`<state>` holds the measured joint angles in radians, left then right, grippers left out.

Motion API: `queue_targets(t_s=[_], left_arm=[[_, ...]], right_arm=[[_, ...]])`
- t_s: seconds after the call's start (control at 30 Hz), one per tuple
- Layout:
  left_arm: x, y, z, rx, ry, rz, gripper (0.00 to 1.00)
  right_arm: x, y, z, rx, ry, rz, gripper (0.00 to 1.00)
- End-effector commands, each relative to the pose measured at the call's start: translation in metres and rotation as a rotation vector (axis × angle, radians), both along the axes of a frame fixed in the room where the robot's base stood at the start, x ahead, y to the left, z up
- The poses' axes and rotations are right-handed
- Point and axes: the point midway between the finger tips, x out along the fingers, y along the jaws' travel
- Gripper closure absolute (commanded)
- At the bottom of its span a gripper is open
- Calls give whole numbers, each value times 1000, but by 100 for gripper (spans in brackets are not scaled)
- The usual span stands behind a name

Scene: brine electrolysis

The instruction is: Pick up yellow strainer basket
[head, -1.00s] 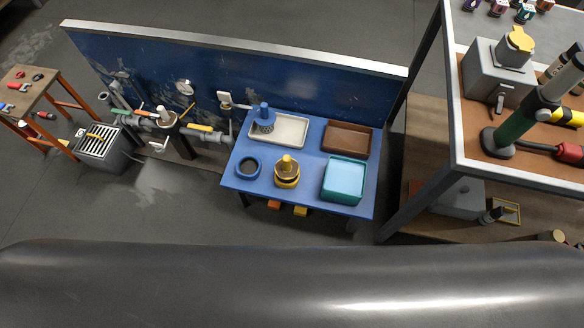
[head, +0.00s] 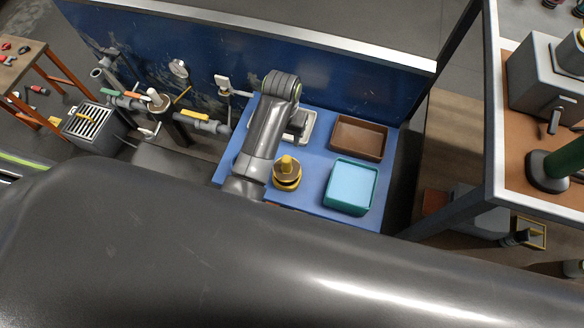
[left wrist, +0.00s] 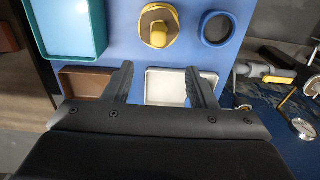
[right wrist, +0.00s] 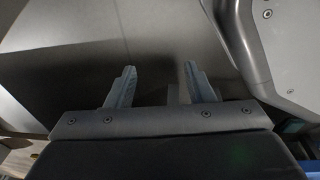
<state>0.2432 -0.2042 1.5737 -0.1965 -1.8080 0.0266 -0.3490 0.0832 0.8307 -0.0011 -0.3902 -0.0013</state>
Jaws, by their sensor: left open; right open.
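The yellow strainer basket (head: 287,182) stands on the blue table (head: 318,187), with a brownish top and a yellow knob. In the left wrist view the basket (left wrist: 148,13) shows from above near the top edge, ahead of the fingers and apart from them. My left gripper (left wrist: 158,76) is open and empty. In the head view my left arm reaches over the table and largely hides the gripper, near the white tray (head: 310,128). My right gripper (right wrist: 159,78) is open and empty, shown only in the right wrist view, facing grey surfaces.
A teal tray (head: 349,207) stands right of the basket, with a brown tray (head: 359,138) behind. A blue ring (left wrist: 204,28) lies beside the basket. A blue wall (head: 225,62) rises behind the table. A metal-framed shelf (head: 492,130) stands at the right.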

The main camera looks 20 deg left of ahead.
Motion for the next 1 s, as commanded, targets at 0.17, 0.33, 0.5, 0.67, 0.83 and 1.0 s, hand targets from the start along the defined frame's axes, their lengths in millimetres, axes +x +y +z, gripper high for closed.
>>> queue_targets(t_s=[0.17,0.33,0.5,0.67,0.83,1.0], left_arm=[[-1,1,-39,2,6,0,48],[-1,1,-76,2,5,0,48],[0,0,-99,1,3,0,48],[0,0,-112,1,2,0,48],[0,0,-117,1,1,0,48],[1,-1,-126,1,2,0,48]], right_arm=[[4,-1,-8,-2,0,-1,52],[10,-2,-13,-3,1,-2,52],[25,3,-4,7,0,-14,52],[35,7,4,15,1,-23,52],[38,8,8,19,2,-27,52],[44,10,12,23,1,-31,52]])
